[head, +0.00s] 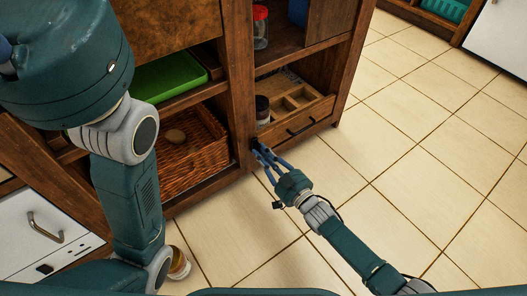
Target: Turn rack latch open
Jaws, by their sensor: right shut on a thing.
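The wooden rack (240,85) stands in the upper middle of the head view. A small dark part, seemingly the rack latch (255,143), sits low on its middle upright. My right gripper (260,150) reaches up to it from the lower right. Its blue fingers are closed on the latch, and they hide much of it, so its turn angle cannot be told. My left arm comes down along the left side, and its gripper is not in view.
A drawer with a dark handle (301,127) is right of the latch, with a dark-lidded jar (262,110) above it. A wicker basket (190,158) and a green tray (168,76) fill shelves on the left. A jar (179,263) stands on the floor. The tiled floor (420,130) at right is clear.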

